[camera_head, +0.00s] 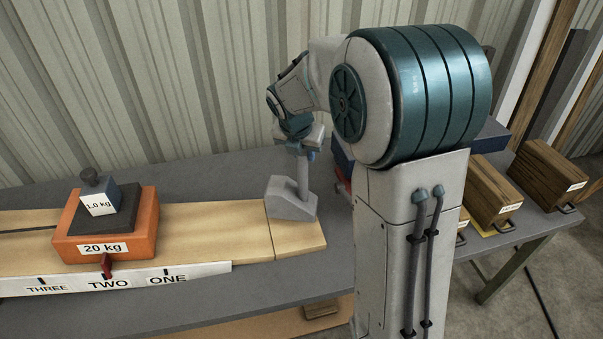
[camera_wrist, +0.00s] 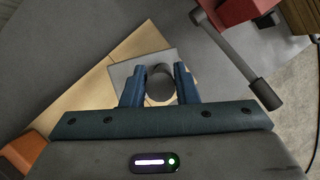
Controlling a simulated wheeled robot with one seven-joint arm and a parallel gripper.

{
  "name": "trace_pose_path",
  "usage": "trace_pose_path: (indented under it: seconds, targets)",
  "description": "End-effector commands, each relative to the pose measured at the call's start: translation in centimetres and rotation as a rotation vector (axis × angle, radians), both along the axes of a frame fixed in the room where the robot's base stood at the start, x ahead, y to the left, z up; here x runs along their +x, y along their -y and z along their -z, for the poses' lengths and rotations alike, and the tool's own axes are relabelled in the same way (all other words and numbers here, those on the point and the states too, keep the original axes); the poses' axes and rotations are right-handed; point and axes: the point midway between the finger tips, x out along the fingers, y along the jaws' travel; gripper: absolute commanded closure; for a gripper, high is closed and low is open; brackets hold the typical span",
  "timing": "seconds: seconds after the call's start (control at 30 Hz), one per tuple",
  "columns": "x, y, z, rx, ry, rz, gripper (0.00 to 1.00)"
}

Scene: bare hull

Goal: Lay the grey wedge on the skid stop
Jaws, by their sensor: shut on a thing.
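The grey wedge (camera_head: 289,201) has a sloped base and an upright round post. My gripper (camera_head: 304,150) is shut on the post near its top, above the base. In the wrist view the post's round end (camera_wrist: 160,84) sits between my two blue fingers, with part of the flat grey base (camera_wrist: 122,71) showing behind. The wedge is over or on the light wood block (camera_head: 298,238) at the plank's right end, which looks like the skid stop. It lies towards the block's far side. I cannot tell whether its underside touches the wood.
On the plank (camera_head: 235,226) sits an orange 20 kg weight (camera_head: 105,249) with a dark plate and a 1.0 kg weight (camera_head: 98,200) on top. A red device with a grey bar (camera_wrist: 235,55) stands right of the wedge. Wooden boxes (camera_head: 548,176) stand at the table's right.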

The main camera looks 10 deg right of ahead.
Motion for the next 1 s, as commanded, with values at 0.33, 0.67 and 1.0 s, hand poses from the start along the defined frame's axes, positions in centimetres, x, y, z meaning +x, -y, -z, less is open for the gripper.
trace_pose_path:
  seconds: [0.33,0.67,1.0]
  targets:
    - [0.0,0.0,3.1,-0.001,0.000,-0.002,1.00]
    - [0.1,0.0,4.4,0.001,0.005,0.001,1.00]
    - [0.0,0.0,4.7,0.001,0.002,0.001,0.51]
